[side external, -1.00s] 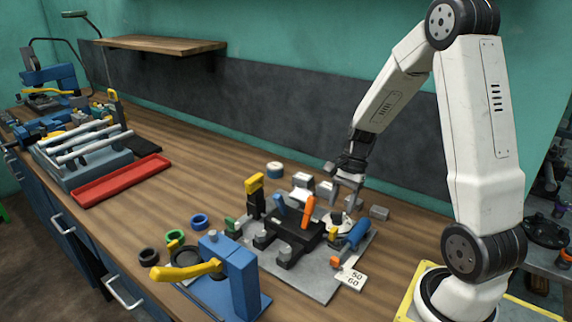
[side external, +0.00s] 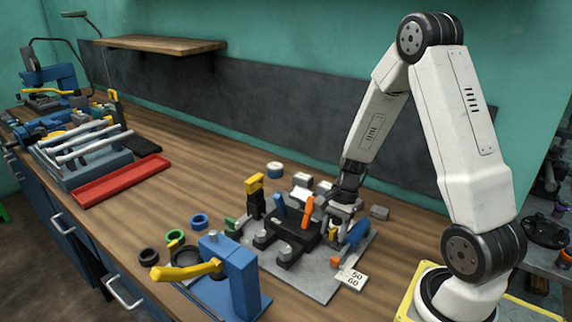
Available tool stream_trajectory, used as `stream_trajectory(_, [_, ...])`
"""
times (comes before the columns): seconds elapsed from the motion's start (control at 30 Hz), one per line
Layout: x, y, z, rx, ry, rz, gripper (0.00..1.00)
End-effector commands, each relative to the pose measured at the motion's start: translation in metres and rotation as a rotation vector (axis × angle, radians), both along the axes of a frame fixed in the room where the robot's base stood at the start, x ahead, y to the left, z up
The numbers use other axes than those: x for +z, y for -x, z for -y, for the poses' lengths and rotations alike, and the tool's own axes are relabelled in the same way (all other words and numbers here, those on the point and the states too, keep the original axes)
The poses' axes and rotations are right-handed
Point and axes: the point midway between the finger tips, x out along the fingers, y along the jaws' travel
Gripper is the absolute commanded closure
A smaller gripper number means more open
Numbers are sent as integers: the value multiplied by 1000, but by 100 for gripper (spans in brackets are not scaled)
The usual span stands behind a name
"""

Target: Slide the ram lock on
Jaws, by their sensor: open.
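The stripped forklift assembly stands on a grey plate (side external: 315,287) on the bench. It has a black body (side external: 290,232), an orange lever (side external: 308,212), a blue lever (side external: 280,207) and a yellow-topped post (side external: 254,184). A blue cylindrical part (side external: 358,231) lies at the plate's right side. I cannot tell which small part is the ram lock, or whether the fingers touch anything.
A blue press with a yellow handle (side external: 190,270) stands at the front. Several coloured rings, including a blue one (side external: 199,221), lie left of the plate. A red tray (side external: 120,183) lies farther left. A card marked 50 60 (side external: 352,278) is at the right.

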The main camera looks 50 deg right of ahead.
Motion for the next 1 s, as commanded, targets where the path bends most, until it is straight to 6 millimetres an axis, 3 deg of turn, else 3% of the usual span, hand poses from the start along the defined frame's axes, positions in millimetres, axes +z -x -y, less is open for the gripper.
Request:
stream_trajectory(0.17, [0,0,0,0,0,0,47])
stream_trajectory(0.33, [0,0,0,0,0,0,100])
stream_trajectory(1.0, [0,0,0,1,0,1,100])
